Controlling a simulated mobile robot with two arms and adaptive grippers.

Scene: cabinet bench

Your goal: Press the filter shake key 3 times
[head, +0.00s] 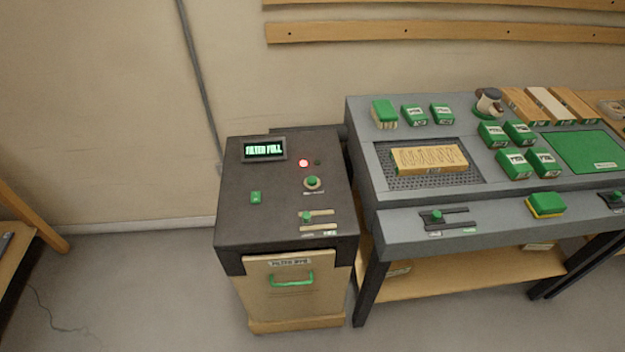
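A dark cabinet (232,221) stands left of the workbench. Its small display (263,149) reads "FILTER FULL" in green. A red lamp (304,163) is lit beside an unlit lamp (318,162). The small labels are too small to read, so I cannot tell for certain which control is the filter shake key. Neither gripper is in view.
A beige drawer front (282,303) with a green handle (291,280) is shut below the cabinet top. The grey workbench (362,160) close at right holds a wood piece (429,158) on a perforated grid and several green blocks. Floor in front is clear.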

